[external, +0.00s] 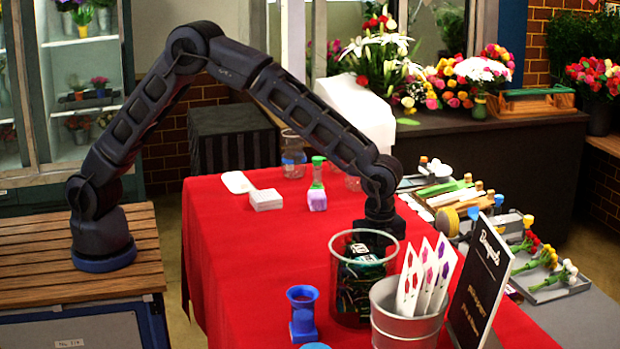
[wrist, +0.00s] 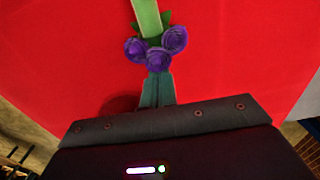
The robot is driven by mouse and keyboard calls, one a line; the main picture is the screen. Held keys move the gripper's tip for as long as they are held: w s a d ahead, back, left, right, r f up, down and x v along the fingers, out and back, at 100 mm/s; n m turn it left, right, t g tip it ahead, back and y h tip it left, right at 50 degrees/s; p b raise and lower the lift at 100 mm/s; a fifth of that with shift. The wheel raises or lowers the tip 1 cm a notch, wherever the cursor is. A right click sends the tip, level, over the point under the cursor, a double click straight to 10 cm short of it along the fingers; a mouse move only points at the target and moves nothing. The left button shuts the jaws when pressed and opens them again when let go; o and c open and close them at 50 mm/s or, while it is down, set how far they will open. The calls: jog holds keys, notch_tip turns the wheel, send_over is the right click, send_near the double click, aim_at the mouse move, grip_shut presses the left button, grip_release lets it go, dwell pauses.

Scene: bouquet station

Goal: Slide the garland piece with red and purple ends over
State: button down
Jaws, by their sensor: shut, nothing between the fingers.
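The garland piece shows in the wrist view as a green strip (wrist: 147,17) with purple roses (wrist: 157,50) and leaves at its near end, lying on the red cloth. The strip runs out of the top of the picture, so no red end shows. My gripper (wrist: 157,76) is shut, its narrow fingers pointing at the purple roses. The fingertips are at or very near the roses; I cannot tell if they touch. In the external view my gripper is low over the table, seen partly through the clear glass vase, and I cannot make out the garland piece.
The glass vase (external: 337,285) stands in front of my gripper in the external view. A metal bucket (external: 405,325) with patterned sleeves, a black sign (external: 480,280) and a blue cup (external: 303,310) stand near it. Flower trays (external: 545,285) lie right.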

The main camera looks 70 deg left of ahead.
jog(key=shift+a+f, duration=0.1)
dwell(0.3)
jog(key=a, duration=2)
jog(key=shift+a, duration=0.1)
notch_tip(320, 180, up, 10)
jog(key=s+a+r+n+t, duration=0.2)
jog(key=s+a+r+n, duration=0.7)
jog(key=s+a+r, duration=0.75)
jog(key=s+a+f+n+t, duration=0.1)
jog(key=s+a+n, duration=0.3)
jog(key=s, duration=0.7)
jog(key=s+a+f+n+t, duration=0.1)
jog(key=s+a+n, duration=0.4)
jog(key=s, duration=0.7)
jog(key=shift+s+a+f+t, duration=0.25)
jog(key=shift+a+f, duration=0.25)
jog(key=shift+a, duration=0.35)
